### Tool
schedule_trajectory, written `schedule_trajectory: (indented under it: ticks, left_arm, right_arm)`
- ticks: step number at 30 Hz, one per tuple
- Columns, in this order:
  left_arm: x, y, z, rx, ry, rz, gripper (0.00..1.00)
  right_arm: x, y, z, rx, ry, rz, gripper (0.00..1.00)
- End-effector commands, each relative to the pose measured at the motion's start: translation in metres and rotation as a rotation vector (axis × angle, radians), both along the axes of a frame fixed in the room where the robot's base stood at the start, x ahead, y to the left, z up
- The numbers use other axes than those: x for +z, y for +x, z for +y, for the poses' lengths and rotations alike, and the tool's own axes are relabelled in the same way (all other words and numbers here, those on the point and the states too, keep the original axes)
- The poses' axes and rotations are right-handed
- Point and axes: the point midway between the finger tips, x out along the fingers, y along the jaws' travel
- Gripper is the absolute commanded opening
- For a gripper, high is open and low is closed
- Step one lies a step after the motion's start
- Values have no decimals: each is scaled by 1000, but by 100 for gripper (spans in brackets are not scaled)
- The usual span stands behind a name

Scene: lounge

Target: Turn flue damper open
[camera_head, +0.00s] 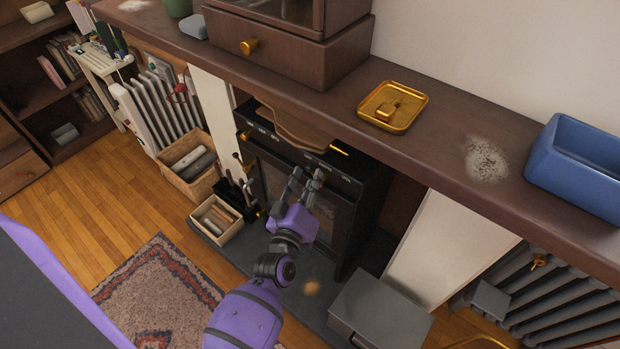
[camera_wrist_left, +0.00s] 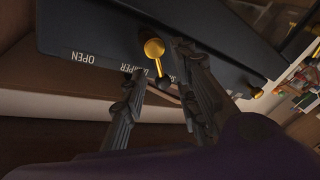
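The black stove (camera_head: 330,190) stands in the fireplace, and its upper front strip carries white lettering. The flue damper lever is a short brass rod (camera_head: 338,150) at the stove's top right. In the left wrist view the brass lever with its round knob (camera_wrist_left: 153,48) shows above a label reading DAMPER, with OPEN to the left. My left gripper (camera_head: 318,176) is in front of the stove's upper edge. Its two fingers (camera_wrist_left: 160,62) are apart, and the lever appears between them in that view; contact cannot be told. My right gripper is not in view.
The wooden mantel (camera_head: 450,135) overhangs the stove, bearing a brass tray (camera_head: 412,121) and a blue box (camera_head: 560,180). A grey metal box (camera_head: 380,312) stands on the hearth at right, and baskets (camera_head: 192,183) stand at left. A rug (camera_head: 160,290) lies in front.

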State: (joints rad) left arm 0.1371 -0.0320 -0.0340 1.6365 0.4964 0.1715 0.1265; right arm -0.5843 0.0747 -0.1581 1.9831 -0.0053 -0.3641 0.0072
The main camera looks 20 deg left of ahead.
Motion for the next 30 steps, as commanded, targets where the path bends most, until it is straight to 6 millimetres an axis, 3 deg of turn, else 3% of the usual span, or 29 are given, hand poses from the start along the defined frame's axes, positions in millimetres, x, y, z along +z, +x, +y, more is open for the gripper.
schedule_trajectory:
  ticks: [11, 17, 30]
  left_arm:
    - [-1, 7, 0, 0, 1, 1, 27]
    - [-1, 7, 0, -1, 1, 1, 1]
    - [-1, 6, -1, -1, 52, -15, 0]
  right_arm:
    - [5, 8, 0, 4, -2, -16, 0]
    - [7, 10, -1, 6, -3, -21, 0]
    - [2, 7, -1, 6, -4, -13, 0]
